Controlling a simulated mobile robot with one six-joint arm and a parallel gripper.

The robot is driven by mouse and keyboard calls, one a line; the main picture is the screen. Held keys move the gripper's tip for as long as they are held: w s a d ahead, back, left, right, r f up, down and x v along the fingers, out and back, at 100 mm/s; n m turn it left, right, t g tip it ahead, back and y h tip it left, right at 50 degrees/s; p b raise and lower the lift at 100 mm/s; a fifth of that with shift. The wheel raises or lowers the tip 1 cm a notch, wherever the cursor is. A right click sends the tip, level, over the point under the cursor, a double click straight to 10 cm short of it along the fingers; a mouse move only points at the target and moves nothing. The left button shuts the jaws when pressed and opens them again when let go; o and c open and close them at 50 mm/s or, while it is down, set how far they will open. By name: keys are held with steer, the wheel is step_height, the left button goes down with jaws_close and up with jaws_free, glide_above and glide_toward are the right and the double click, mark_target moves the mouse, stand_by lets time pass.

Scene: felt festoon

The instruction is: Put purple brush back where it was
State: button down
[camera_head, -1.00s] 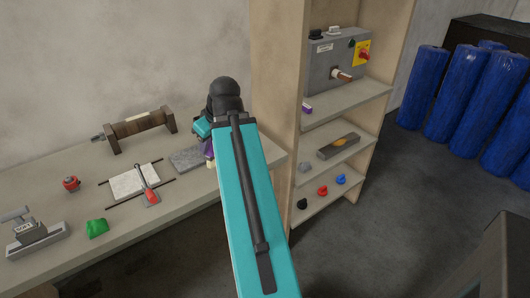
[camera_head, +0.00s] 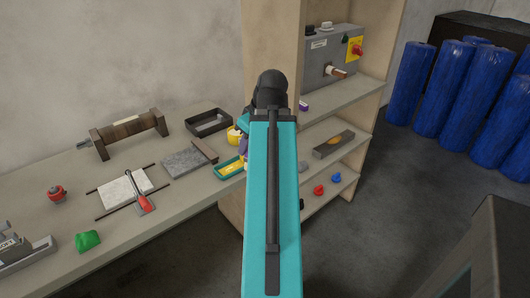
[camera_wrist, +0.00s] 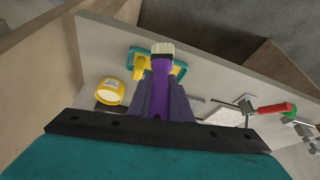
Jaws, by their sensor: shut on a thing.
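The purple brush (camera_wrist: 159,86) is between the two dark fingers of my gripper (camera_wrist: 164,106) in the wrist view, with its pale bristles pointing away from the gripper. My gripper is shut on it, above the workbench (camera_head: 190,208). In the head view my arm hides most of the gripper and the brush. Below the brush, a teal tray with yellow in it (camera_wrist: 181,69) lies on the bench. It also shows beside my arm in the head view (camera_head: 229,168).
A yellow round container (camera_wrist: 111,92) stands near the tray. A black open tray (camera_head: 208,123), a grey slab (camera_head: 183,163), a white pad (camera_head: 122,187) and a wooden roller (camera_head: 130,134) are on the bench. A shelf unit (camera_head: 345,109) stands to the right, holding several small things.

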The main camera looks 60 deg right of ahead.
steer(key=shift+d, duration=0.1)
steer(key=shift+w+d+r+p, duration=0.15)
steer(key=shift+d+p, duration=0.2)
steer(key=shift+p, duration=0.25)
steer(key=w+d+p, duration=0.1)
steer(key=d+p, duration=0.1)
steer(key=d, duration=0.4)
steer(key=w+d+f+p, duration=0.1)
steer(key=w+d, duration=0.1)
steer(key=d, duration=0.5)
steer(key=shift+d+f+p, duration=0.25)
steer(key=shift+f+p, duration=0.05)
steer(key=shift+p, duration=0.1)
steer(key=shift+w+d, duration=0.1)
steer(key=shift+w+d+f+p, duration=0.1)
steer(key=shift+d+f+p, duration=0.1)
steer(key=shift+f, duration=0.4)
steer(key=shift+s+d+f+p, duration=0.15)
steer(key=shift+f+p, duration=0.1)
steer(key=shift+f, duration=0.4)
steer(key=shift+w+d+f+p, duration=0.15)
steer(key=shift+f+p, duration=0.05)
steer(key=shift+f, duration=0.4)
steer(key=shift+f, duration=0.1)
